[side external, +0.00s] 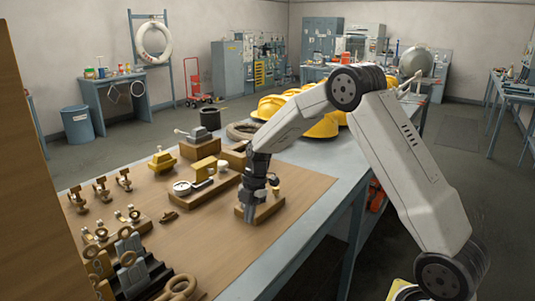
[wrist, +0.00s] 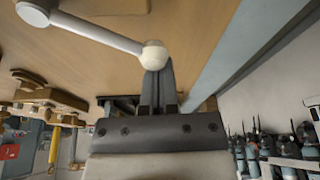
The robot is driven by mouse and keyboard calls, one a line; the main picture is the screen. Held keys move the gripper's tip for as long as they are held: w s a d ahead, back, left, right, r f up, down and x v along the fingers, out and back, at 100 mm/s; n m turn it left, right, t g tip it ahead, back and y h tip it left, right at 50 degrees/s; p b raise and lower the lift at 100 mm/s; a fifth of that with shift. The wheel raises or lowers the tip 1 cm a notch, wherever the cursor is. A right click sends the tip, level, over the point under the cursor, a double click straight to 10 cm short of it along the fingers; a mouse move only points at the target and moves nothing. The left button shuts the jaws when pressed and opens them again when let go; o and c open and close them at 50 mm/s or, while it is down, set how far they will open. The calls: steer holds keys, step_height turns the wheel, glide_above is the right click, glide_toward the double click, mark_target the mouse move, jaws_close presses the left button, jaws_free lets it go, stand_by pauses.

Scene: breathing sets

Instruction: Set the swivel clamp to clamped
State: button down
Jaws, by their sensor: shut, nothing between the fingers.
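A pale lever arm (wrist: 98,32) crosses the top left of the wrist view, from a round pivot to a cream ball knob (wrist: 153,54); it looks like the swivel clamp's handle. My gripper (wrist: 158,68) is shut and empty, its fingertips right at the knob. I cannot tell whether they touch it. In the side external view my gripper (side external: 249,217) points down at the wooden block (side external: 268,208) near the right of the board. My gripper hides most of what is mounted on this block, and the lever cannot be made out there.
The wooden board (side external: 210,245) lies on a blue-grey bench (side external: 325,160). Left of my gripper stand a gauge block (side external: 205,183), small brass fittings (side external: 102,190) and dark stepped pieces (side external: 135,270). Yellow helmets (side external: 320,127) lie behind my arm. The board's front right is clear.

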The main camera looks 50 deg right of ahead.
steer(key=shift+s+d+n, duration=0.25)
steer(key=shift+d+n, duration=0.1)
steer(key=shift+n, duration=0.15)
steer(key=shift+s+d, duration=0.25)
steer(key=shift+d, duration=0.25)
steer(key=shift+s+d, duration=0.25)
steer(key=shift+d, duration=0.2)
steer(key=shift+w+a, duration=0.15)
steer(key=shift+w, duration=0.1)
steer(key=shift+w+a, duration=0.3)
steer(key=shift+w, duration=0.2)
